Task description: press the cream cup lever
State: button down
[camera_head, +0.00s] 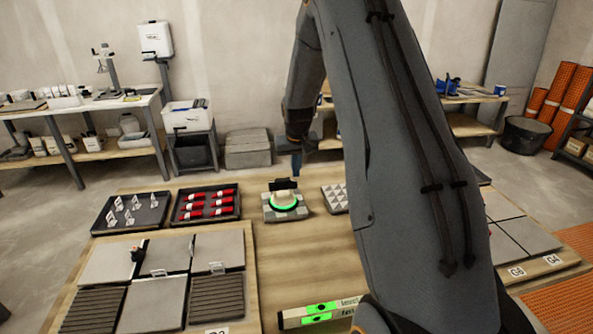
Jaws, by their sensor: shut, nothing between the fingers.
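The cream cup (285,199) sits on a small patterned tile near the middle of the wooden table. A glowing green ring surrounds its base, and its dark lever (284,184) shows at the top. My gripper (296,164) points down just behind and above the cup, slightly to its right. The gripper is shut and empty. It is small in the picture, and I cannot tell whether it touches the lever. My arm hides part of the table to the right.
Dark trays with white clips (131,211) and red pieces (206,204) lie to the left. Grey tiles (158,304) lie in front of them. A level (320,312) with green displays lies at the front. A patterned tile (335,198) is right of the cup.

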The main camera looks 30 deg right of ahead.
jog(key=d+b+v, duration=0.1)
jog(key=d+v, duration=0.1)
jog(key=v, duration=1.1)
jog(key=shift+d+r+b, duration=0.25)
jog(key=shift+r+b, duration=0.05)
jog(key=shift+r, duration=0.2)
jog(key=shift+w, duration=0.15)
